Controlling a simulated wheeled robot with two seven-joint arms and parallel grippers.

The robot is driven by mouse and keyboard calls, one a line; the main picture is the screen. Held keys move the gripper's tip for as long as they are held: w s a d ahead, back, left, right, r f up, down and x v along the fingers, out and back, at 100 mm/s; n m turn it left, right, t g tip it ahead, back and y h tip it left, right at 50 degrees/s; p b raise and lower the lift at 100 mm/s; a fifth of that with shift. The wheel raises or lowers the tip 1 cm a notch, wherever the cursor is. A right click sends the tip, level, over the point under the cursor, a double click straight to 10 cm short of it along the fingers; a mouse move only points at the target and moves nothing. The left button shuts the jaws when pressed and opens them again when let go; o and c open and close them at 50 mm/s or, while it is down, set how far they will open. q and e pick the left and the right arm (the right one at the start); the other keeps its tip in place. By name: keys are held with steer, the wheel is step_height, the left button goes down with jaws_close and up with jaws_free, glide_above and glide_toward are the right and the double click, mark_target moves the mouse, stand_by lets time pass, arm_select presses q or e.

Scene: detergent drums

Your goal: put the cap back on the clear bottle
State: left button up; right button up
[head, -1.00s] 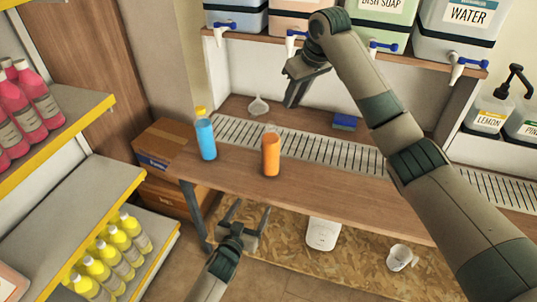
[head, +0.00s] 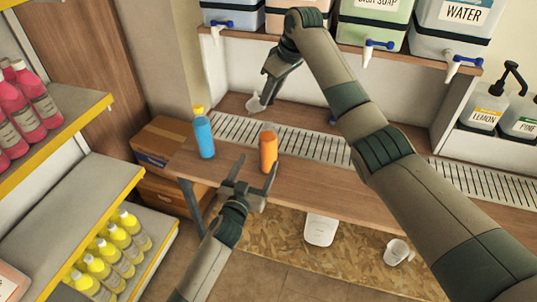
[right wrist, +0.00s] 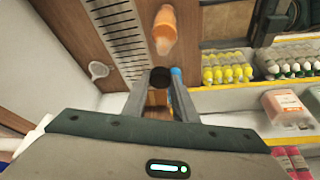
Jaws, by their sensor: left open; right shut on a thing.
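The clear bottle (head: 268,150) with orange contents stands upright and uncapped on the wooden counter. It also shows in the right wrist view (right wrist: 165,32). My right gripper (head: 268,98) is over the back of the counter, behind the bottle. In the right wrist view it is shut on a dark round cap (right wrist: 160,77) between its fingertips. My left gripper (head: 254,176) is open and empty at the counter's front edge, just in front of the orange bottle. Its right finger overlaps the bottle's lower part in the picture; I cannot tell if they touch.
A blue bottle (head: 204,138) with a yellow top stands left of the orange one. A funnel (right wrist: 98,70) lies near the back wall. A slotted grate (head: 310,143) runs along the counter. Shelves of bottles (head: 118,242) stand left.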

arm_select(q)
steer(key=x, duration=1.1)
steer(key=shift+w+d, duration=0.1)
steer(key=shift+w, duration=0.2)
steer(key=c, duration=1.6)
arm_select(e)
glide_above(271, 130)
steer(key=shift+w+f, duration=0.15)
steer(key=shift+f, duration=1.15)
steer(key=shift+w+f, duration=0.1)
steer(key=shift+f, duration=1.15)
steer(key=shift+f, duration=0.1)
steer(key=shift+f, duration=0.8)
steer(key=shift+f, duration=0.55)
